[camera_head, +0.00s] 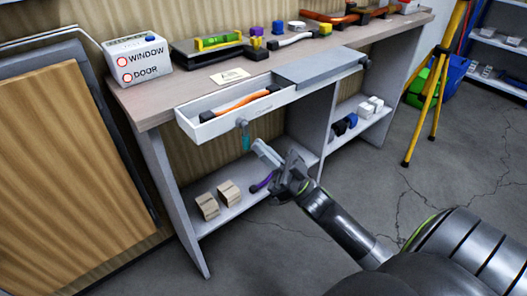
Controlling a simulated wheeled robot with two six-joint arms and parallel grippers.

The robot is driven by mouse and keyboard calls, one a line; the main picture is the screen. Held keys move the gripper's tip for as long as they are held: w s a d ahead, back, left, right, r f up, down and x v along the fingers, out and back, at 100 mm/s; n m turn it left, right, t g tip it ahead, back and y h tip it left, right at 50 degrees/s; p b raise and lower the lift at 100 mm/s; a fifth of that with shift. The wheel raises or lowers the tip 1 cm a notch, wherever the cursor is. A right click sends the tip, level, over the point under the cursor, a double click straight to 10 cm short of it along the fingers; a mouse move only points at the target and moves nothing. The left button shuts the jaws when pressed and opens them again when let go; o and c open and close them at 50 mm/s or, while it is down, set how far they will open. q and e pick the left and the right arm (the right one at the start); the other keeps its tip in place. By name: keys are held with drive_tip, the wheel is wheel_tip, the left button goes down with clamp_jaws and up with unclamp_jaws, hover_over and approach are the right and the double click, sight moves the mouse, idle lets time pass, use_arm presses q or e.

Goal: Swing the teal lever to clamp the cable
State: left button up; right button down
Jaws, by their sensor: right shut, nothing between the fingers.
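The teal lever (246,142) hangs down from a small grey fitting (241,122) at the front of the open drawer (222,124). My right gripper (268,153) is shut and empty, just right of the lever and slightly lower in the picture; I cannot tell whether they touch. A white cable-like piece with dark and blue ends (290,40) lies on the bench top. An orange and black item (243,102) lies in the drawer. I cannot tell which is the task's cable. My left gripper is not in view.
The bench top (165,97) holds a WINDOW/DOOR box (138,62), a level (218,41) and small coloured blocks. Wooden blocks (206,206) and a purple curved item (262,184) show at the lower shelf. A yellow tripod (436,85) stands right; floor before the bench is free.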

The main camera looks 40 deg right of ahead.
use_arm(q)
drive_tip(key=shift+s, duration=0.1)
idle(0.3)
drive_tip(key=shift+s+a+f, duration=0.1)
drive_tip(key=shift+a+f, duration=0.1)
use_arm(e)
drive_tip(key=shift+a+m+t+h, duration=0.25)
drive_tip(key=shift+m+t+h, duration=0.15)
drive_tip(key=shift+m+t, duration=0.3)
